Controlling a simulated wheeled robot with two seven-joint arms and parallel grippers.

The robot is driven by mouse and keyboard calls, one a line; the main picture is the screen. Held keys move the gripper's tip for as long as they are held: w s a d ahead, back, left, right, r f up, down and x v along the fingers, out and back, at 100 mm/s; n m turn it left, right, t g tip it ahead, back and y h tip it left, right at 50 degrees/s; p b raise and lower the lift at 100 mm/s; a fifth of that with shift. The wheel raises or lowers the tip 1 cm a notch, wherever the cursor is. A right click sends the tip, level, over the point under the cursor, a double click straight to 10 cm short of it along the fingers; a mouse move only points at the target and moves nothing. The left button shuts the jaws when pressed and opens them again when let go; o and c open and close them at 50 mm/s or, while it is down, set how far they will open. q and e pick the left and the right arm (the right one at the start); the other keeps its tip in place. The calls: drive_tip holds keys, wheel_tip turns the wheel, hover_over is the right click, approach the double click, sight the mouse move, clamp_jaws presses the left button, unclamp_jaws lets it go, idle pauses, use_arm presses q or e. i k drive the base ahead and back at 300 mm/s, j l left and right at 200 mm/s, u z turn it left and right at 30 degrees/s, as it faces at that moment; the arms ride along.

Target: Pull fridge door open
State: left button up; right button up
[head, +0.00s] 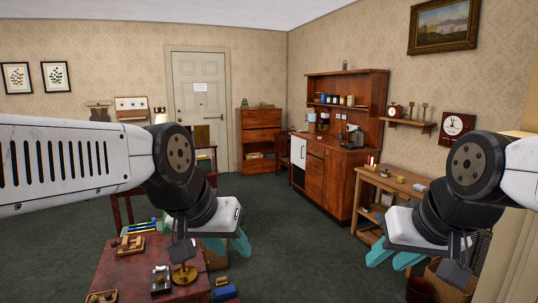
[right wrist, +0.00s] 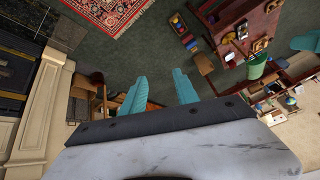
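A small white door-like panel (head: 298,152) is set in the left end of the wooden dresser (head: 330,175) across the room. It may be the fridge door; it is too small to make out a handle or tell whether it is ajar. My left gripper (head: 228,246) is open and empty, above the far right corner of the near table. My right gripper (head: 394,259) is open and empty, in front of the light wooden side table. Its teal fingers stand apart with nothing between them in the right wrist view (right wrist: 160,92). Both grippers are far from the white panel.
A low reddish table (head: 125,268) with small items stands at front left. A light wooden side table (head: 388,182) stands along the right wall. Green carpet (head: 285,235) lies clear between them towards the dresser. A wooden bureau (head: 262,135) stands by the closed room door (head: 200,105).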

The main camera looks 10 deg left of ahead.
sight(298, 145)
drive_tip(key=i+l+z, duration=0.75)
drive_tip(key=z, duration=0.2)
drive_tip(key=i+l+z, duration=0.25)
drive_tip(key=i, duration=0.15)
drive_tip(key=i+z, duration=0.25)
drive_tip(key=i+j+u, duration=0.1)
drive_tip(key=i+u, duration=1)
drive_tip(key=i+l+u, duration=0.1)
drive_tip(key=i+u, duration=0.25)
drive_tip(key=i+l+u, duration=0.2)
drive_tip(key=i+u, duration=0.15)
drive_tip(key=i+j+u, duration=0.2)
drive_tip(key=i+u, duration=0.2)
drive_tip(key=i, duration=0.45)
drive_tip(key=i+u, duration=0.4)
drive_tip(key=i, duration=0.45)
drive_tip(key=i+z, duration=0.15)
drive_tip(key=i, duration=0.55)
drive_tip(key=i+z, duration=0.1)
drive_tip(key=i, duration=0.6)
drive_tip(key=i+j+z, duration=0.15)
drive_tip(key=i, duration=0.5)
drive_tip(key=i+l, duration=0.1)
drive_tip(key=i, duration=0.7)
drive_tip(key=i+l, duration=0.1)
drive_tip(key=i, duration=0.75)
